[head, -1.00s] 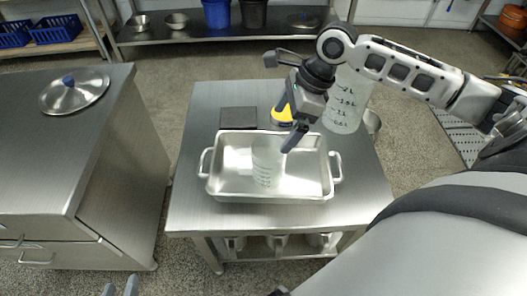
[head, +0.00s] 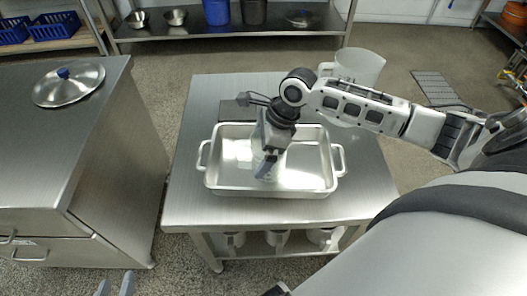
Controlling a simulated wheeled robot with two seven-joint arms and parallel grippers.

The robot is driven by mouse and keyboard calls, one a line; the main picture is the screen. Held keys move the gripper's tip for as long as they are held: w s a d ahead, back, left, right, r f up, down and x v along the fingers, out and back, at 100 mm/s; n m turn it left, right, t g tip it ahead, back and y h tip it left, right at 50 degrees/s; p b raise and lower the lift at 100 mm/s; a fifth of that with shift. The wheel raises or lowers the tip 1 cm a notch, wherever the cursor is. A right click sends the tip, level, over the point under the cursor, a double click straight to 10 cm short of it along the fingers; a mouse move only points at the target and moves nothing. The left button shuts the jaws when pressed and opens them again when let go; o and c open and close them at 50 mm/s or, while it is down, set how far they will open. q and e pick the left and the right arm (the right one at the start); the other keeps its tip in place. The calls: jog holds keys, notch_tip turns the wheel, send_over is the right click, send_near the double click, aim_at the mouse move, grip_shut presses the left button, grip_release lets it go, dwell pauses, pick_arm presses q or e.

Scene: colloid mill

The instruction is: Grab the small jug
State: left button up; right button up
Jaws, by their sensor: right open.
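The small jug (head: 257,158) is translucent and stands in the metal tray (head: 213,170) on the steel table; most of it is hidden behind my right gripper. My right gripper (head: 266,167) is open and points down into the tray at the small jug; I cannot tell whether a finger is inside it or touches it. A larger translucent jug (head: 359,66) stands behind my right arm, partly covered by it. My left gripper (head: 115,286) shows only its fingertips at the bottom left edge, apart and with nothing between them.
The tray has raised walls and side handles. The steel table (head: 190,205) is clear in front of the tray. A counter with a round lid (head: 68,88) stands at the left. A dark flat object (head: 232,110) lies behind the tray.

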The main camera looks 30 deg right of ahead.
jog(key=c, duration=1.1)
jog(key=shift+o, duration=0.2)
